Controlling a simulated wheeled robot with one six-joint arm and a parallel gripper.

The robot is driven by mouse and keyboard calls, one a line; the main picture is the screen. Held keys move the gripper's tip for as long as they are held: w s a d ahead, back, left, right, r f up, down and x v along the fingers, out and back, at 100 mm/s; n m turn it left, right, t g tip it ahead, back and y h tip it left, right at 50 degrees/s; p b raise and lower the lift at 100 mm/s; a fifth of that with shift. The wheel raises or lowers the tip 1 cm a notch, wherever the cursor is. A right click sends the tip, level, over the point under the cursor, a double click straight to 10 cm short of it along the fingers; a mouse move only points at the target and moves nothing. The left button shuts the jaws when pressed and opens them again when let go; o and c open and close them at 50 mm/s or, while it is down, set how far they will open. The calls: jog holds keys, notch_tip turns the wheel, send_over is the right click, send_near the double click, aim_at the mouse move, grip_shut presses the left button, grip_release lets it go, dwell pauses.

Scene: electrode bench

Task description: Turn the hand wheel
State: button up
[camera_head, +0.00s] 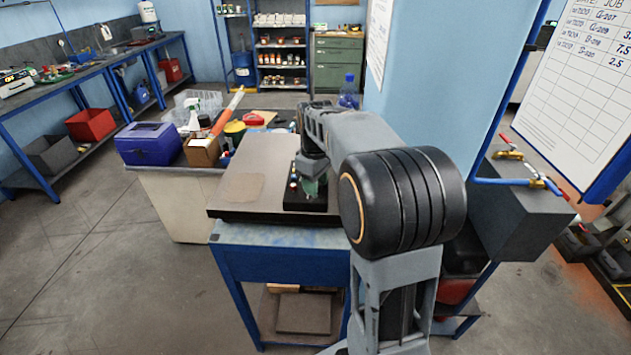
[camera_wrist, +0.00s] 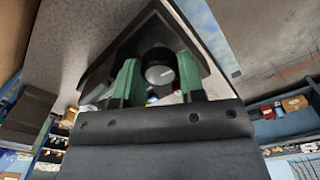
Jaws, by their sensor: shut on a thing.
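The hand wheel (camera_wrist: 158,70) shows in the wrist view as a small black ribbed knob with a pale grey face, on a dark mount (camera_wrist: 185,30). My gripper (camera_wrist: 158,62) has one green finger on each side of it and is shut on it. In the head view the mount (camera_head: 297,204) is a black block on the grey bench plate (camera_head: 250,170). My gripper (camera_head: 311,187) reaches down to it there, and my arm hides most of the wheel.
A purple-blue box (camera_head: 148,144), an open brown carton (camera_head: 202,152) and several bottles stand left of the plate. A blue bottle (camera_head: 349,92) stands behind my arm. A grey box with valves (camera_head: 525,208) is at the right. The plate's left part is clear.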

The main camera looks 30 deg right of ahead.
jog(key=m, duration=0.6)
jog(key=shift+m, duration=0.4)
dwell(0.4)
jog(key=o, duration=0.9)
notch_tip(320, 180, up, 14)
jog(key=shift+f, duration=0.1)
jog(key=shift+w, duration=0.1)
dwell(0.5)
